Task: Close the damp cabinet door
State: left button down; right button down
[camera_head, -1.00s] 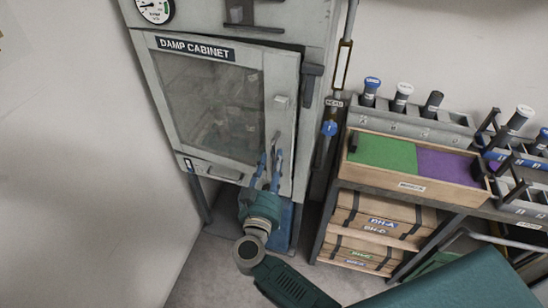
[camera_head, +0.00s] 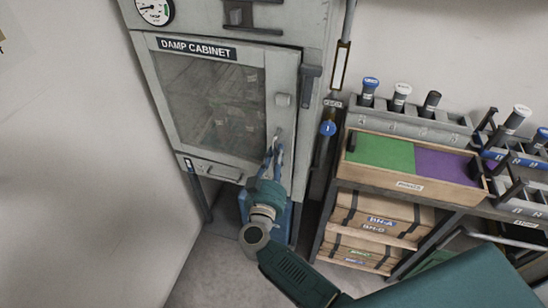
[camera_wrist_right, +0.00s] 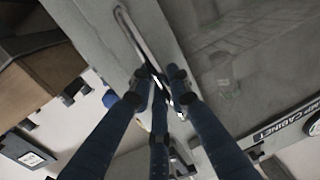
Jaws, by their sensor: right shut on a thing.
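The damp cabinet door (camera_head: 268,88) is a grey framed panel with a dark window (camera_head: 208,105) and a "DAMP CABINET" label. It sits nearly flush with the cabinet front; I cannot tell whether it is fully seated. A slim handle (camera_wrist_right: 127,28) runs along the door's free side. My right gripper (camera_head: 274,153) is at the lower right of the door. In the right wrist view its blue fingers (camera_wrist_right: 157,88) are shut on the handle, partly hiding it. My left gripper is not in view.
A dark latch block (camera_head: 311,72) is on the cabinet frame right of the door. A shelf with an open wooden tray (camera_head: 408,185) and wooden boxes (camera_head: 380,222) stands close on the right. A bare wall (camera_head: 90,170) bounds the left. Some floor shows below.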

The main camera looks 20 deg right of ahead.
jog(key=x, duration=0.3)
jog(key=shift+s+d+r+p, duration=0.1)
jog(key=shift+d+r+p, duration=0.1)
jog(key=shift+d+p, duration=0.15)
jog(key=shift+a, duration=0.1)
jog(key=c, duration=1.7)
grip_release()
jog(key=shift+f, duration=0.15)
jog(key=v, duration=1.1)
jog(key=shift+s+a, duration=0.1)
jog(key=shift+s, duration=0.3)
